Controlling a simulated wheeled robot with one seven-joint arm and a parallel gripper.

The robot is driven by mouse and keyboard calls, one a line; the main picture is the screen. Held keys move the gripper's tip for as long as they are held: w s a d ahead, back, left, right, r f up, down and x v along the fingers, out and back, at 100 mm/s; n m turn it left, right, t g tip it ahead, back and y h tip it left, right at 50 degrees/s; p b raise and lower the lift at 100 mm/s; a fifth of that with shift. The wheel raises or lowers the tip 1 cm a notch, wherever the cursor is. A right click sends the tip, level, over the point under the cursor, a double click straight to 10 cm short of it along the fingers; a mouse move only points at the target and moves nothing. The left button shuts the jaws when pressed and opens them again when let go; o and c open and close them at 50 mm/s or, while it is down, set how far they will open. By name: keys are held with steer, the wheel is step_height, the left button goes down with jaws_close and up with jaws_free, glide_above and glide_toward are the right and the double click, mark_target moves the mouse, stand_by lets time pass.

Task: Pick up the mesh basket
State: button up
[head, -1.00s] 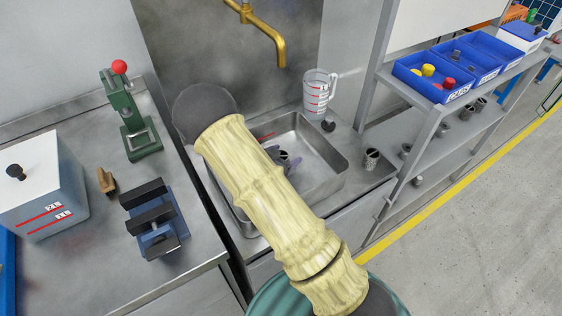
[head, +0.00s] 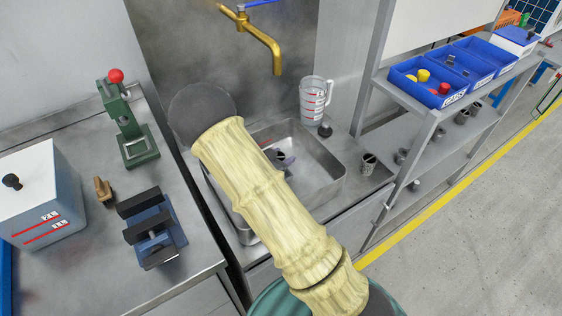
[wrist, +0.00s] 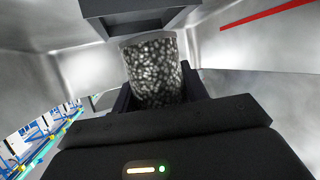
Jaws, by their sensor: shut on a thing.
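The mesh basket (wrist: 155,72) is a speckled grey cylinder with a plain rim, upright in the wrist view. My gripper (wrist: 157,90) has its dark fingers on either side of the basket and is shut on it. In the head view my gripper (head: 281,158) shows only as a small dark part inside the steel sink (head: 325,180). My pale-sleeved arm covers much of the sink there, and I cannot make out the basket. Whether the basket touches the sink floor I cannot tell.
A brass tap (head: 262,40) hangs above the sink. A measuring jug (head: 313,98) stands at its back right rim, and a small metal cup (head: 368,163) at its right. A green press (head: 127,125) and blue vise (head: 152,228) stand left. A shelf (head: 432,115) stands right.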

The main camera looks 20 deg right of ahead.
mark_target(281, 154)
step_height(281, 154, up, 8)
steer(key=shift+s+f+p, duration=0.1)
steer(key=shift+f+p, duration=0.05)
steer(key=shift+p, duration=0.3)
steer(key=shift+f, duration=0.1)
